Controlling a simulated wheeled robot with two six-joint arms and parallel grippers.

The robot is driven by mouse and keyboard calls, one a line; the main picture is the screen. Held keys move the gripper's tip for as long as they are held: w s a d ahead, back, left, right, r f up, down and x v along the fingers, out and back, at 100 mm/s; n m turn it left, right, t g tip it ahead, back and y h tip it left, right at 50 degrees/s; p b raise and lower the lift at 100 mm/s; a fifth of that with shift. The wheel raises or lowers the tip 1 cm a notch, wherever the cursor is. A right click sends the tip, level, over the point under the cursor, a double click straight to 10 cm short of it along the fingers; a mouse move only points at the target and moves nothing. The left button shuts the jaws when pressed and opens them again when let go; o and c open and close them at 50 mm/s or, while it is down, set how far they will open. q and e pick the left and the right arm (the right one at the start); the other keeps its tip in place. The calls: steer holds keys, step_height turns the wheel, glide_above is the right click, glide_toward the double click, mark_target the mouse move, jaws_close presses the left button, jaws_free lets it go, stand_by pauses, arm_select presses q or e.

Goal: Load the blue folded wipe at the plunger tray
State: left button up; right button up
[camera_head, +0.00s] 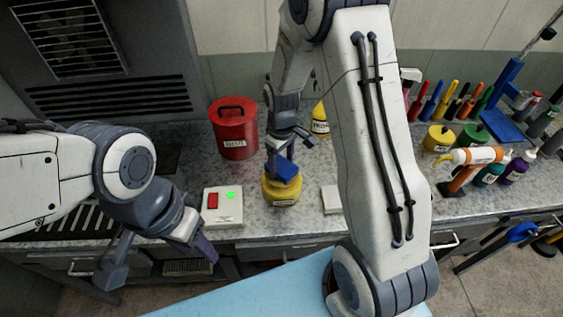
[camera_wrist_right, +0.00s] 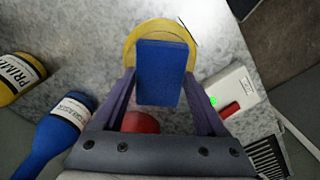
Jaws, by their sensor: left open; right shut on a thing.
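The blue folded wipe (camera_head: 287,171) is a small blue block between the fingers of my right gripper (camera_head: 284,156). In the right wrist view the wipe (camera_wrist_right: 165,72) sits squarely between both fingers of the gripper (camera_wrist_right: 160,78). A round yellow can (camera_head: 281,193), apparently the plunger tray, stands on the bench directly under the wipe. Its yellow rim (camera_wrist_right: 134,42) shows around the wipe in the wrist view, and the wipe hides most of its top. I cannot tell whether wipe and tray touch. My left gripper (camera_head: 160,262) is open and empty in front of the bench edge.
A white box (camera_head: 223,207) with a red button and green light stands left of the tray. A red lidded bin (camera_head: 233,128) and a yellow primer bottle (camera_head: 319,122) stand behind. Tools and bottles crowd the right.

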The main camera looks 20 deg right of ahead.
mark_target(281, 166)
steer(key=shift+f+b, duration=0.5)
steer(key=shift+f, duration=0.25)
stand_by(0.4)
stand_by(0.5)
step_height(281, 166, up, 7)
steer(key=p, duration=0.6)
steer(key=shift+r, duration=0.1)
stand_by(0.8)
